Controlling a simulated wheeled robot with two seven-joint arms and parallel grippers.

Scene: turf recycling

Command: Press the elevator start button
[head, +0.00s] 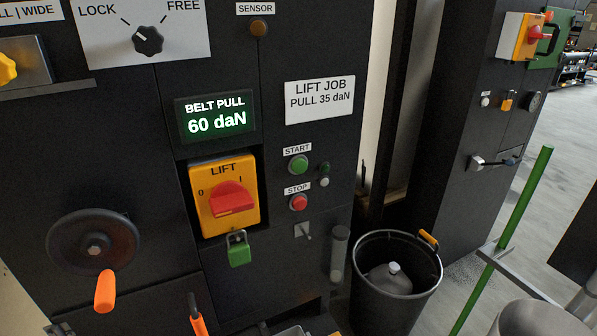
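The green START button (298,165) is on the dark machine panel (330,212) in the head view, below a white "START" label. The red STOP button (298,202) sits just under it. To their left is a yellow LIFT switch (225,195) with a red handle lying roughly level and 0 and 1 marks. A green padlock (239,252) hangs below the switch. A green-lit display (216,118) reads "BELT PULL 60 daN". A white card (320,100) reads "LIFT JOB PULL 35 daN". Neither of my grippers is in view.
A handwheel with an orange grip (94,248) sticks out at left. A LOCK/FREE knob (148,40) and an amber sensor lamp (260,28) are above. A black bin (385,305) holding a grey jug stands at right, near a green pole (520,205).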

